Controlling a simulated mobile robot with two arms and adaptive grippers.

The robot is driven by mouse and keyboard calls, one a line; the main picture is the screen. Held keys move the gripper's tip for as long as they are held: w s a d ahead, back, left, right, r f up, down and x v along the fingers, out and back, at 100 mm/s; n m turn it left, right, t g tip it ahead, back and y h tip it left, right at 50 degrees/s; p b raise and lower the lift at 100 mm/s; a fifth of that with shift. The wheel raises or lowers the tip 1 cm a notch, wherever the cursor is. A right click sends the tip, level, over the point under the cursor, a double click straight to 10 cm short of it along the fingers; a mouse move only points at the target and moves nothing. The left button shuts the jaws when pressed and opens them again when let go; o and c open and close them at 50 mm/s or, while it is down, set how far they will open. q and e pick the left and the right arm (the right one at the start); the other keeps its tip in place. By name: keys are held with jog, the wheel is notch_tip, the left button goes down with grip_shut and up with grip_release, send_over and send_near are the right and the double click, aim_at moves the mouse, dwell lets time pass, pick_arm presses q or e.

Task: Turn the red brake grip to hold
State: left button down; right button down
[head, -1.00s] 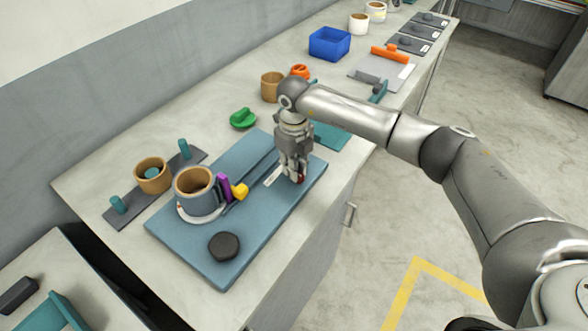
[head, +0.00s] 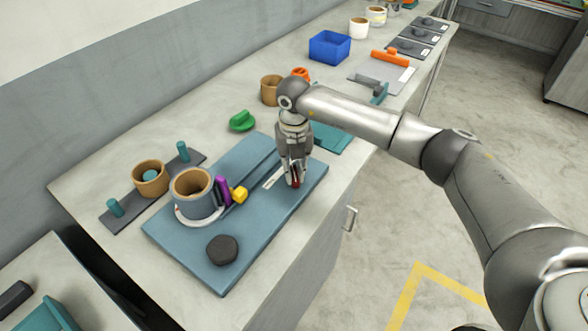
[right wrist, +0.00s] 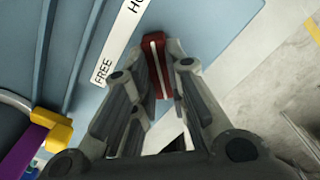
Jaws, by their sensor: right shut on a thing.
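The red brake grip (right wrist: 158,68) has a pale line along its top and sits between the fingers of my right gripper (right wrist: 160,75) in the right wrist view. In the head view my right gripper (head: 295,182) points down at the right part of the blue board (head: 215,258), with a bit of the red grip (head: 296,182) showing between its fingertips. The gripper is shut on the grip. A white label (right wrist: 118,42) beside it reads "FREE" at its near end and "HO" at its far, cut-off end. The grip's base is hidden. My left gripper is not in view.
On the board stand a grey cup-like reel (head: 193,193), a purple piece (head: 223,190), a yellow block (head: 239,195) and a dark knob (head: 222,250). A green piece (head: 242,121) lies behind the board. A blue bin (head: 329,47) stands farther back.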

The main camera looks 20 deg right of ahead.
aim_at(294, 173)
jog(key=shift+w+r, duration=0.15)
jog(key=shift+r, duration=0.05)
jog(key=c, duration=1.6)
grip_release()
jog(key=shift+o, duration=0.8)
jog(key=shift+f, duration=0.1)
notch_tip(294, 173, up, 12)
jog(key=shift+s, duration=0.2)
